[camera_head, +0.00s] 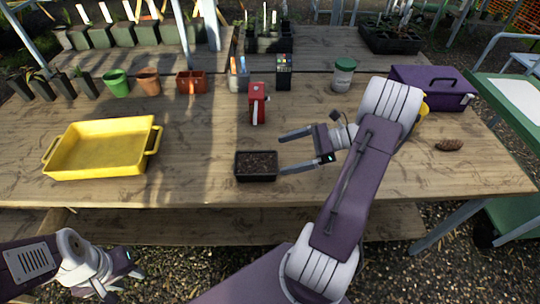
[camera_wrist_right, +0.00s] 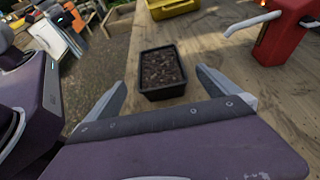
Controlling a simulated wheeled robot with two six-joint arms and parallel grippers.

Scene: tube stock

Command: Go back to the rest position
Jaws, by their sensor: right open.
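My right gripper (camera_head: 283,152) is open and empty above the table, reaching in from the right in the head view. Its two fingers point left toward a small black tray of dark soil (camera_head: 256,178). In the right wrist view the black tray (camera_wrist_right: 164,95) shows beyond and between the open fingers, and the fingers do not hold it. My left gripper (camera_head: 122,268) is low at the left, in front of and below the table's front edge; its fingers are small and partly hidden, so I cannot tell their opening.
The wooden table (camera_head: 200,150) holds a yellow tray (camera_head: 65,172) at left and a red container with a white part (camera_head: 256,103) behind the black tray. A green-lidded jar (camera_head: 344,75), purple toolbox (camera_head: 440,90) and pine cone (camera_head: 449,145) are at right. Pots line the back.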

